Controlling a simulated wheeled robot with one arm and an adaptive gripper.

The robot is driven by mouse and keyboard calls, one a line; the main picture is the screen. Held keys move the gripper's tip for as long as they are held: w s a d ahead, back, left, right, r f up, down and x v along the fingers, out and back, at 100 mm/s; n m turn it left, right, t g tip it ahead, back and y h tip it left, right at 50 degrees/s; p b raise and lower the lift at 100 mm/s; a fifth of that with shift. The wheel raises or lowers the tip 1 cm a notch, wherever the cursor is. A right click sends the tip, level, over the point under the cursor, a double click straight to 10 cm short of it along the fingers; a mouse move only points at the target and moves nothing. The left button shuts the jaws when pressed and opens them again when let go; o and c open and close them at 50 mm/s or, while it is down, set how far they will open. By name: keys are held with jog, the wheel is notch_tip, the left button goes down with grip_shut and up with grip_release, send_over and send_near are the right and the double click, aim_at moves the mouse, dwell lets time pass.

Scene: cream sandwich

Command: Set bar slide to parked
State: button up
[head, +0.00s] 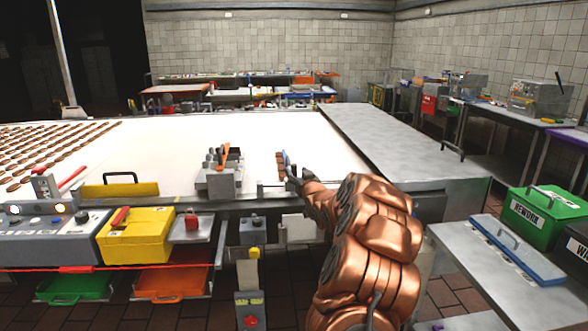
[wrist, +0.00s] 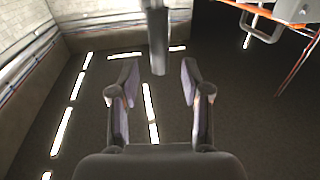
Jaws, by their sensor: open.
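My gripper (head: 291,168) is at the end of my copper arm, over the near edge of the white belt in the head view. In the wrist view my gripper (wrist: 157,82) has its two fingers spread wide, with nothing clasped between them. A grey upright bar (wrist: 157,40) stands beyond the fingertips, roughly centred on the gap; I cannot tell how far off it is. I cannot tell for sure which part is the bar slide, and no parked mark is readable.
A grey fixture (head: 224,182) with an orange lever stands left of my gripper. A yellow box (head: 136,236) is at left. A grey table (head: 395,145) and a green REWORK box (head: 545,217) are right.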

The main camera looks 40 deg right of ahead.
aim_at(295, 170)
jog(key=shift+p+x, duration=0.45)
jog(key=shift+x, duration=1.7)
grip_shut()
